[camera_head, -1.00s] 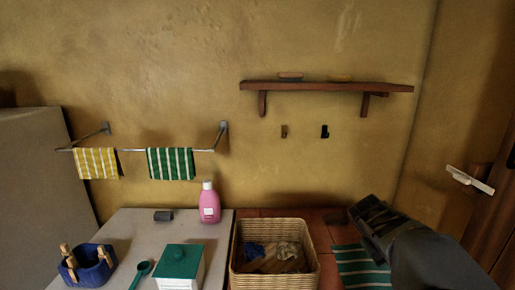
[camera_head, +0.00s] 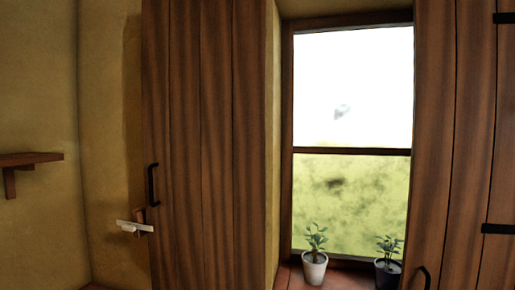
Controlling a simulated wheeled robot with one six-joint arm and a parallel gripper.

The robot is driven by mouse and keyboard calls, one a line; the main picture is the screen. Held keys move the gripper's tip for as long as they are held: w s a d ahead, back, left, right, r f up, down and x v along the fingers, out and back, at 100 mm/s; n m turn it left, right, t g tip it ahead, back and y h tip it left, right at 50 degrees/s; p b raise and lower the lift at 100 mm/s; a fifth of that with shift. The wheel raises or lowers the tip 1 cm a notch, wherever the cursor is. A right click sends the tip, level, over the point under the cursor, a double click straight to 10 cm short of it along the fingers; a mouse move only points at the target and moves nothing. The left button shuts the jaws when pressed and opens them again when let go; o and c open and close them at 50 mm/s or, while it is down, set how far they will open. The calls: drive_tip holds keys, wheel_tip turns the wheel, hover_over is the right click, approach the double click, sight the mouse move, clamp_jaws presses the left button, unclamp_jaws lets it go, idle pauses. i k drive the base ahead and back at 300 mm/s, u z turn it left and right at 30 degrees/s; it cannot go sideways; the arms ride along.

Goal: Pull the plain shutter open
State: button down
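Two dark brown plank shutters show in the head view. The left shutter (camera_head: 215,140) has vertical planks and a black pull handle (camera_head: 153,185) near its left edge. I see no metal straps on it. My gripper is not in view.
Between the shutters is a window (camera_head: 351,150) in a dark frame. A white-potted plant (camera_head: 314,268) and a dark-potted plant (camera_head: 387,273) stand on its sill. A small white bar-like fixture (camera_head: 135,227) sticks out beside the left shutter. A wall shelf (camera_head: 30,160) is at far left.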

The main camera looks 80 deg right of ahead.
sight(459, 230)
drive_tip(key=z, duration=4.55)
